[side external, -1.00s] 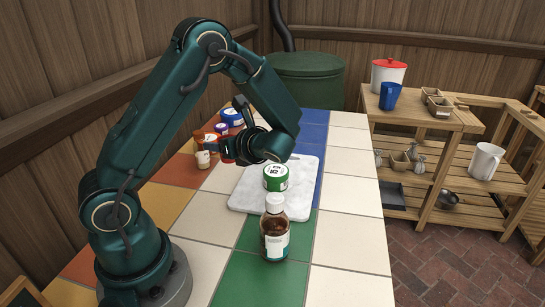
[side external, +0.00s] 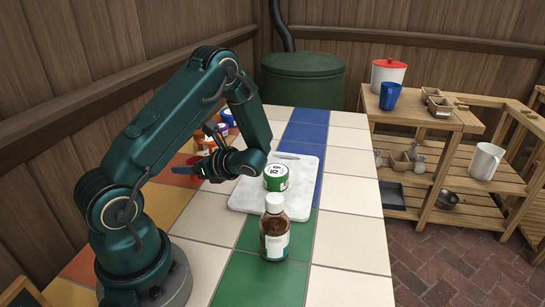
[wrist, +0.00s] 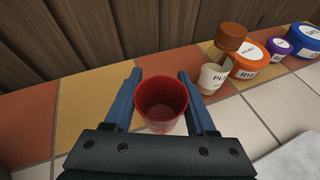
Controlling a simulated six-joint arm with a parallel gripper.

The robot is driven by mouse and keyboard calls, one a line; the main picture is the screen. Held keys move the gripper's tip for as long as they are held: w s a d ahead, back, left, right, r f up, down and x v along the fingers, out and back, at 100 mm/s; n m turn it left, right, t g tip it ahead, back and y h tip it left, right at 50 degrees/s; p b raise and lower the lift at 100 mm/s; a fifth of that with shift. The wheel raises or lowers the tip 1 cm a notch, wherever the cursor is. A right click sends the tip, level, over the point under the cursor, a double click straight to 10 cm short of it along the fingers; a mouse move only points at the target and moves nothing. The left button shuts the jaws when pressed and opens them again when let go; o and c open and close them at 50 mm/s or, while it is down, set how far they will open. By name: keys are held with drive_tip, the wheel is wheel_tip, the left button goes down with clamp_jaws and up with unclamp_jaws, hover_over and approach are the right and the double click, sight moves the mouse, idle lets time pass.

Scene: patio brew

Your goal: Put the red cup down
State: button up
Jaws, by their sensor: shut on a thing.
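The red cup (wrist: 162,100) is upright between the two fingers of my gripper (wrist: 159,76) in the wrist view. My gripper is shut on it, with a finger on each side. The cup's open mouth faces the camera and it looks empty. In the side view my gripper (side external: 186,170) is over the left part of the tiled table, and only a bit of red shows there behind my arm. Whether the cup's base touches the tiles cannot be told.
Several jars stand close by, including a cream one (wrist: 212,78) and an orange one (wrist: 250,60). A white board (side external: 250,197) carries a green jar (side external: 276,178). A brown bottle (side external: 274,235) stands in front. Yellow and orange tiles left of the cup are clear.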

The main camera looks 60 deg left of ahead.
sight(194, 186)
drive_tip(key=shift+f, duration=1.65)
drive_tip(key=shift+f, duration=0.1)
drive_tip(key=o, duration=1.3)
